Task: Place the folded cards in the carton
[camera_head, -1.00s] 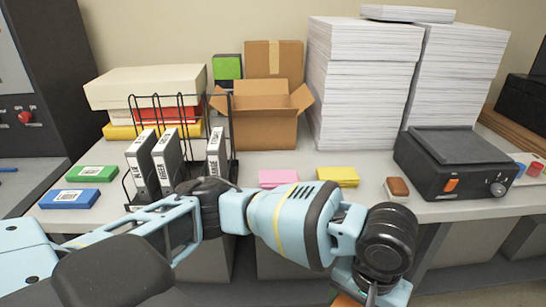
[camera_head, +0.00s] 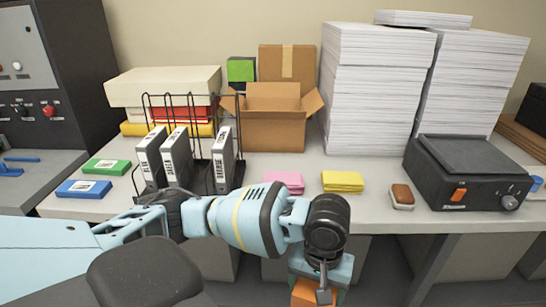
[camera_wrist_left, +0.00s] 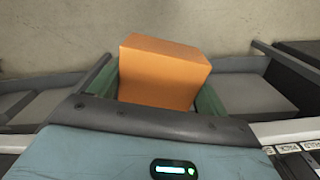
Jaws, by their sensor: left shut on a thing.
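The carton (camera_head: 275,133) is an open brown cardboard box with its flaps spread, at the back middle of the table. A pink folded stack (camera_head: 284,182) and a yellow folded stack (camera_head: 343,181) lie in front of it, near the table's front edge. My left gripper (camera_head: 318,287) is low in front of the table edge, shut on an orange block (camera_head: 302,294). The left wrist view shows the orange block (camera_wrist_left: 165,72) between the green fingers; I cannot make out folds on it. My right gripper is in neither view.
A wire rack (camera_head: 190,104) with grey binders stands left of the carton. Tall paper stacks (camera_head: 372,90) stand right of it. A black device (camera_head: 466,172) and a brown-topped item (camera_head: 402,196) are at right. Green (camera_head: 107,166) and blue (camera_head: 84,189) packs lie at left.

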